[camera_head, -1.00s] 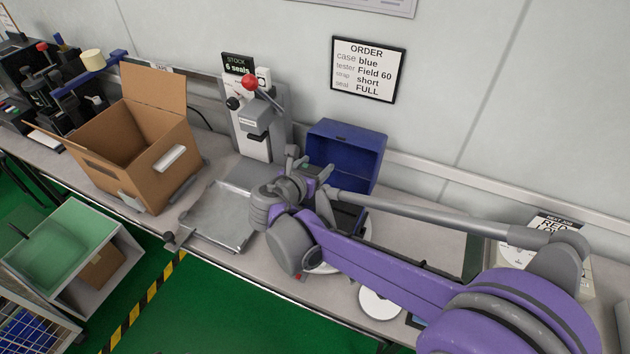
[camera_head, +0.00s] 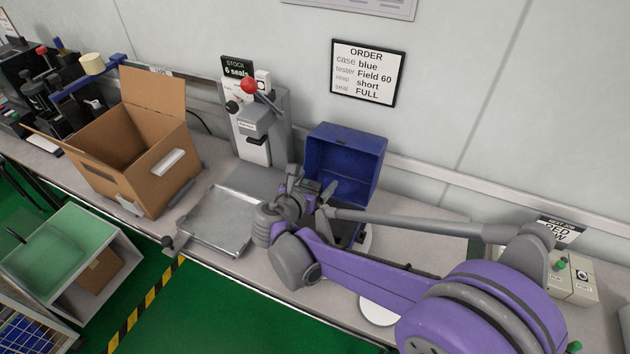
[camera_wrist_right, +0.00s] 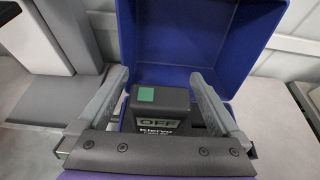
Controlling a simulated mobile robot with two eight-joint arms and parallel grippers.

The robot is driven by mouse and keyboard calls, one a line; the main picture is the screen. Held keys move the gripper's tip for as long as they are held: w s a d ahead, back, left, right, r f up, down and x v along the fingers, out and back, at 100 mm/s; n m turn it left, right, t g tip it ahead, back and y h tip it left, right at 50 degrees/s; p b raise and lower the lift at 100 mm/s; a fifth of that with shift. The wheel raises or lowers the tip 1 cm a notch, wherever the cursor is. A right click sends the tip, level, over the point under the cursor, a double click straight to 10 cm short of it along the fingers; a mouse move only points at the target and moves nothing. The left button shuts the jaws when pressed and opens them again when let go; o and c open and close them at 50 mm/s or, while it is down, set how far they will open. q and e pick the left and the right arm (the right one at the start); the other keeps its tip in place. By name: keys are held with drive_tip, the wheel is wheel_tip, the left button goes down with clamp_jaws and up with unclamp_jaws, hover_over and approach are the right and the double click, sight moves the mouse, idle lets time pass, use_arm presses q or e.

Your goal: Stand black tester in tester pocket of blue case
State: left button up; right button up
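The blue case (camera_head: 346,150) stands open on the bench with its lid raised at the back. Its lid interior also shows in the wrist view (camera_wrist_right: 180,35). My right gripper (camera_head: 312,188) is over the case's base, in front of the lid. In the wrist view its two fingers (camera_wrist_right: 158,85) flank the black tester (camera_wrist_right: 160,100), which has a green button and a screen reading OFF. The tester appears held between them, and moves with the gripper in the head view. The tester's lower end and the tester pocket are hidden. My left gripper is not in view.
A seal press (camera_head: 258,125) with a red knob stands left of the case, with a metal tray (camera_head: 215,218) before it. An open cardboard box (camera_head: 130,165) is farther left. An order sign (camera_head: 367,72) hangs behind. A white disc (camera_head: 378,312) lies at the front edge.

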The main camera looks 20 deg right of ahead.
drive_tip(key=shift+r, duration=0.1)
drive_tip(key=shift+s+a+r, duration=0.15)
drive_tip(key=shift+a, duration=0.05)
drive_tip(key=v, duration=1.1)
drive_tip(key=shift+r+p, duration=0.2)
drive_tip(key=shift+p, duration=0.25)
drive_tip(key=shift+s+a, duration=0.1)
drive_tip(key=shift+a, duration=0.05)
